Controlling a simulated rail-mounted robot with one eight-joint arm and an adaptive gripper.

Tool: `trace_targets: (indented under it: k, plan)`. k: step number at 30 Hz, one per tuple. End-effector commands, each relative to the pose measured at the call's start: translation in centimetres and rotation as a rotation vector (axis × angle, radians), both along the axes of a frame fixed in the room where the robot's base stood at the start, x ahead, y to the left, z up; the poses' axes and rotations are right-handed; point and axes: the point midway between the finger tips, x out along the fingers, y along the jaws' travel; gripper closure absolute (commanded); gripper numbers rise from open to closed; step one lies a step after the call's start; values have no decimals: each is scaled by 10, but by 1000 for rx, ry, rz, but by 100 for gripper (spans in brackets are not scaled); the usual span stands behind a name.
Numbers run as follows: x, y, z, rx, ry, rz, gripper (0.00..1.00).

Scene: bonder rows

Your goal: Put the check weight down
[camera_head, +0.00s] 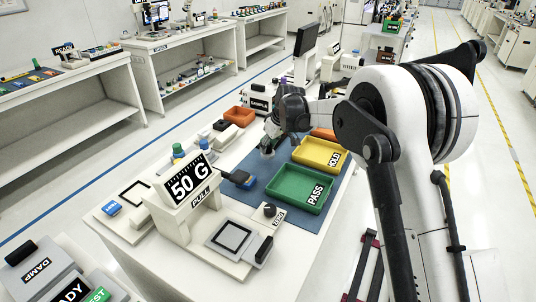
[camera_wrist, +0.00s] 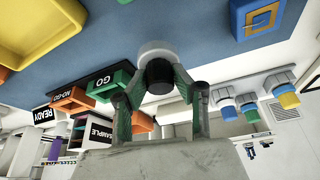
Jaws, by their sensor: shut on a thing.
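The check weight (camera_wrist: 158,52), a short cylinder with a pale grey body and a dark end, is between my gripper's fingers (camera_wrist: 156,78) in the wrist view. The fingers are shut on it from both sides. In the head view my gripper (camera_head: 270,139) points down over the far left part of the blue mat (camera_head: 256,166). A small pale piece, likely the weight (camera_head: 267,153), shows under the fingertips. I cannot tell whether it touches the mat.
A green PASS tray (camera_head: 283,199) and a yellow HOLD tray (camera_head: 300,158) lie right of my gripper. The 50 G pull tester (camera_head: 183,205) stands nearer. Orange bins (camera_head: 238,116) and a SAMPLE box (camera_head: 258,103) stand behind.

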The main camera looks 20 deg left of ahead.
Motion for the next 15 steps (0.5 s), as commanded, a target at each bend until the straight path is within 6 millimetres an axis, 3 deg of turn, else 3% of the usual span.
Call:
trace_targets:
  k: [8,15]
  plan:
    - [0,0,-34,0,0,0,100]
    - [0,0,-37,0,0,0,100]
